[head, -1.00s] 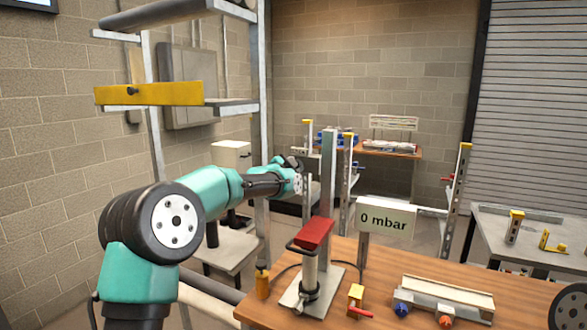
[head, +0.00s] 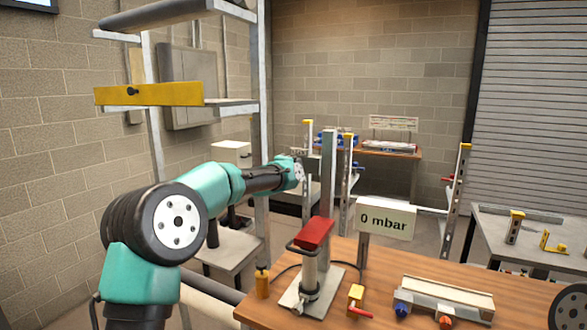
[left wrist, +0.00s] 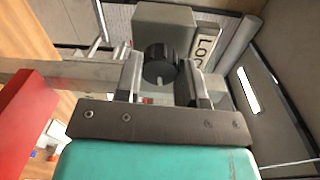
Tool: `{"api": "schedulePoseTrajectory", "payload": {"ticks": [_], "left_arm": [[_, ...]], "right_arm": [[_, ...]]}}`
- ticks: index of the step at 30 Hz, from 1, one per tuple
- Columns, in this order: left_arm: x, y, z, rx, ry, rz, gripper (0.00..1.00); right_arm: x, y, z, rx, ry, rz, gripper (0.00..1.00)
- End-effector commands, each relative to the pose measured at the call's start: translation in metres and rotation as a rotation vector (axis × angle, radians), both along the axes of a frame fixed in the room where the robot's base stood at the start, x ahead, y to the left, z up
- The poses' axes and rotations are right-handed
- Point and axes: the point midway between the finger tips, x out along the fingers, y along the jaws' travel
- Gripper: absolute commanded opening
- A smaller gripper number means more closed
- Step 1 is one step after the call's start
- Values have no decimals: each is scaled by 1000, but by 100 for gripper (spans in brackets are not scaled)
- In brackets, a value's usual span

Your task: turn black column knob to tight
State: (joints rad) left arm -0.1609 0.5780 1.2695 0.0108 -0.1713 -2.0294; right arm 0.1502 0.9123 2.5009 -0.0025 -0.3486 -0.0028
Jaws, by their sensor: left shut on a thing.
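The black column knob (left wrist: 158,62) shows in the left wrist view, on the face of a grey block (left wrist: 162,20) on the column. My left gripper (left wrist: 160,78) has a finger on each side of it and is shut on the knob. A white label (left wrist: 204,46) beside it reads "LOC", with the rest cut off. In the head view my left gripper (head: 300,172) is by the upright grey metal column (head: 328,185), and the knob is hidden there. My right gripper is not in view.
A hand pump with a red top (head: 313,233) stands on the wooden bench (head: 345,318) near the column. A sign (head: 385,219) reads "0 mbar". A yellow block with a red lever (head: 356,296) and a white manifold (head: 445,293) are farther right.

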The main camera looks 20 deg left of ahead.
Motion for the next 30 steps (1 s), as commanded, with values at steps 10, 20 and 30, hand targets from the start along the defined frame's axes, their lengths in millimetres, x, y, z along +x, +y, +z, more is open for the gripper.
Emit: {"api": "schedulePoseTrajectory", "payload": {"ticks": [10, 20, 30], "left_arm": [[0, -1, 0, 304, -54, -1, 12], [0, -1, 0, 478, -86, 0, 12], [0, -1, 0, 514, -93, 0, 12]], "right_arm": [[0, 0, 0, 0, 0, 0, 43], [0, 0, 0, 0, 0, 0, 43], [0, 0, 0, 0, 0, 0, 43]]}}
